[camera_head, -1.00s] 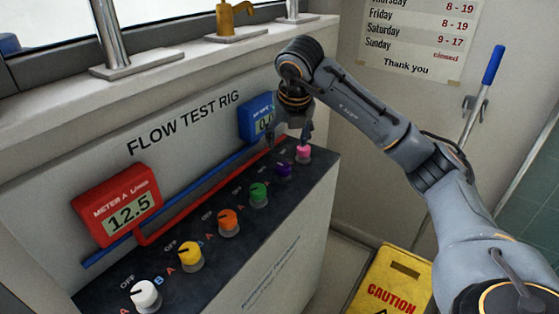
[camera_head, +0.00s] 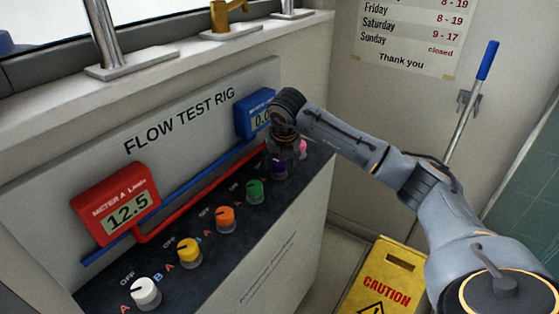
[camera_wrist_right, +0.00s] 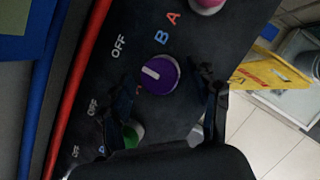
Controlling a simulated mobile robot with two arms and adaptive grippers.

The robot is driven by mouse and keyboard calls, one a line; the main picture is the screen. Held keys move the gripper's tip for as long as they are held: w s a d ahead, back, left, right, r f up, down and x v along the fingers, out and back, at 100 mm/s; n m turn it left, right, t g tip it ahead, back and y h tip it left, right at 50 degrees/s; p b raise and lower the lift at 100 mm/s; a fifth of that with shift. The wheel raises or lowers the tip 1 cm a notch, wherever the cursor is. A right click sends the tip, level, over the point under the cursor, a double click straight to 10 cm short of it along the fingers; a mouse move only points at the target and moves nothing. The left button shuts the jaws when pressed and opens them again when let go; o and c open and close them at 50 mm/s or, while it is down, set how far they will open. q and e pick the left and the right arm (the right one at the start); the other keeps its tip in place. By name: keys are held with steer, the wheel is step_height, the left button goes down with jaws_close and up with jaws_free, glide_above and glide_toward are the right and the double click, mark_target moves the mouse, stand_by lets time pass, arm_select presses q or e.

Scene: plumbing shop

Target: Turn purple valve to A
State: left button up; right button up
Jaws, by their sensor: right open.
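The purple valve (camera_head: 279,169) is a round knob on the dark sloped panel, between the green and pink valves. My right gripper (camera_head: 281,151) is right above it and partly hides it in the head view. In the right wrist view the purple valve (camera_wrist_right: 159,74) lies just beyond and between the open fingers (camera_wrist_right: 168,100), and I cannot tell if they touch it. Its white pointer line faces left and slightly up, roughly toward the OFF mark (camera_wrist_right: 119,46). A blue B (camera_wrist_right: 161,38) is printed above the knob. My left gripper is not in view.
Green (camera_head: 255,190), orange (camera_head: 226,218), yellow (camera_head: 189,252) and white (camera_head: 145,292) valves line the panel; a pink valve (camera_head: 302,148) is close behind. Red meter A (camera_head: 115,203) reads 12.5. A blue meter (camera_head: 255,113) is partly hidden. A caution sign (camera_head: 387,279) stands right of the rig.

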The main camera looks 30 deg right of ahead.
steer(key=shift+c, duration=1.4)
steer(key=c, duration=0.9)
steer(key=shift+n, duration=0.3)
steer(key=shift+d+n+y+b, duration=0.15)
steer(key=shift+n+y+b, duration=0.35)
steer(key=shift+n+b, duration=0.35)
steer(key=n+y, duration=0.1)
steer(key=n, duration=0.2)
steer(key=shift+d+r+n+y, duration=0.1)
steer(key=shift+n+y, duration=0.5)
steer(key=shift+n, duration=0.65)
steer(key=shift+d+n+y, duration=0.1)
steer(key=shift+n+y, duration=0.6)
steer(key=shift+n, duration=1.3)
steer(key=shift+g, duration=0.3)
